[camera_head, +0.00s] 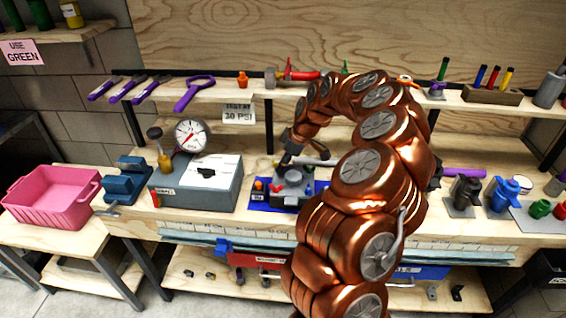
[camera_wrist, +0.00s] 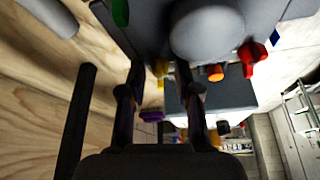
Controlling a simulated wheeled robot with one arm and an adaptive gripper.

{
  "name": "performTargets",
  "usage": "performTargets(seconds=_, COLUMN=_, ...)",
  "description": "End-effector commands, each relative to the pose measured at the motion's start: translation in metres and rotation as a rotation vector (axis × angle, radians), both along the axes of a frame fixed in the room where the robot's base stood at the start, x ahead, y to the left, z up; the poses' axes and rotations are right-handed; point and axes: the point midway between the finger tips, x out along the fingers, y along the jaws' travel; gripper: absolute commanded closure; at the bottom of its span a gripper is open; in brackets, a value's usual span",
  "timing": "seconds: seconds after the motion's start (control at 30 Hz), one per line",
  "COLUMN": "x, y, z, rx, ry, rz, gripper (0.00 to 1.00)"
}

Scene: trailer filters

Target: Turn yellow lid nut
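A grey round-topped device (camera_head: 292,183) stands on a blue mat (camera_head: 262,207) at the middle of the bench; its grey dome (camera_wrist: 207,32) fills the top of the wrist view. A small yellow part (camera_wrist: 160,68), which may be the lid nut, shows between my fingertips, beside the dome. A red knob (camera_wrist: 250,56) and an orange cylinder (camera_wrist: 215,72) are to its right. My gripper (camera_wrist: 159,80) is open, its two fingers apart. I cannot tell whether either finger touches the yellow part. In the head view my arm partly hides the gripper and device.
A grey box (camera_head: 198,187) with a pressure gauge (camera_head: 190,134) is left of the device. A pink bin (camera_head: 52,198) and blue vise (camera_head: 127,180) are farther left. A tool shelf (camera_head: 222,94) runs behind. Dark and blue pitchers (camera_head: 503,192) stand to the right.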

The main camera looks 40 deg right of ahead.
Motion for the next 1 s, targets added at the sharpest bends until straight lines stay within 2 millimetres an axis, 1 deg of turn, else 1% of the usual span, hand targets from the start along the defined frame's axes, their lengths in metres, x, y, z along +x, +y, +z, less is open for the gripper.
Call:
performTargets(seconds=0.07, x=0.0001, y=-0.0002, z=0.0002, rx=-0.001, ry=-0.001, rz=0.000, gripper=0.68)
performTargets(seconds=0.1, x=0.0000, y=-0.0001, z=0.0003, rx=-0.001, ry=-0.001, rz=0.000, gripper=0.70)
performTargets(seconds=0.4, x=0.0002, y=0.0000, z=0.0005, rx=-0.001, ry=-0.001, rz=0.001, gripper=1.00)
performTargets(seconds=0.67, x=0.0000, y=-0.0004, z=0.0006, rx=-0.001, ry=-0.001, rz=0.000, gripper=1.00)
performTargets(seconds=0.7, x=0.0000, y=0.0048, z=0.0007, rx=-0.001, ry=-0.002, rz=0.002, gripper=1.00)
performTargets(seconds=0.87, x=-0.0001, y=0.0016, z=-0.0005, rx=0.001, ry=-0.001, rz=-0.011, gripper=1.00)
performTargets(seconds=1.0, x=-0.0005, y=0.0012, z=-0.0023, rx=0.000, ry=-0.003, rz=-0.054, gripper=1.00)
